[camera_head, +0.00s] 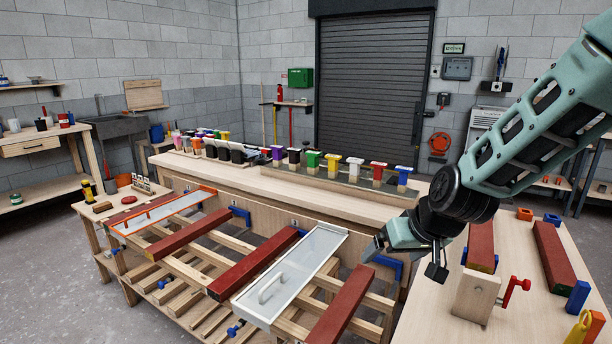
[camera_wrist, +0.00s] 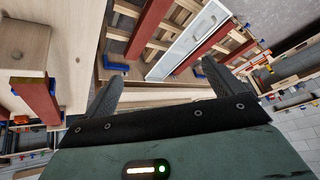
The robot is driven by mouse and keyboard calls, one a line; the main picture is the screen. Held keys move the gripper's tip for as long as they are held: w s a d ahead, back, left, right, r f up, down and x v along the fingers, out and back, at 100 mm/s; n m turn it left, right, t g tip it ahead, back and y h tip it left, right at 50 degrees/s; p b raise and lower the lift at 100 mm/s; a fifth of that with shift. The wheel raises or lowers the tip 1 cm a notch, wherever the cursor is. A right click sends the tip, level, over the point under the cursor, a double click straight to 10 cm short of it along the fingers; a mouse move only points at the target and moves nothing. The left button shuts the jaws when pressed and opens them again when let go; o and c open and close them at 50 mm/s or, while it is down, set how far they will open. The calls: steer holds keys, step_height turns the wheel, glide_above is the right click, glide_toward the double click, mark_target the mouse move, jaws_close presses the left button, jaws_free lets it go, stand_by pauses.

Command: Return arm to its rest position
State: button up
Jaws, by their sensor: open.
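My gripper (camera_head: 376,248) hangs at the end of my teal arm, right of centre in the head view, above the gap between the batten rack and the right-hand bench. In the wrist view its two dark fingers (camera_wrist: 160,98) stand wide apart with nothing between them. The gripper is open and empty. Red battens (camera_head: 255,262) lie across the wooden rack (camera_head: 190,262). A white-framed panel with a handle (camera_head: 300,265) lies between two of them. Another red batten (camera_head: 480,246) sits by a wooden block on the right bench, partly behind my arm.
The right bench (camera_head: 430,310) holds a further red batten (camera_head: 553,255), a red clamp (camera_head: 515,290) and blue blocks (camera_head: 578,297). An orange-framed panel (camera_head: 160,212) lies on the rack's left. Free air surrounds the gripper.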

steer(key=s+a+n+g, duration=0.3)
steer(key=s+a, duration=0.3)
steer(key=s, duration=0.6)
steer(key=s+d+n+g+h+b, duration=0.1)
steer(key=s+d+n+g+h, duration=0.1)
steer(key=s, duration=1.5)
steer(key=shift+s+d+f+n+g+b, duration=0.2)
steer(key=shift+s+d+n+g+b, duration=0.1)
steer(key=shift+s+g, duration=0.15)
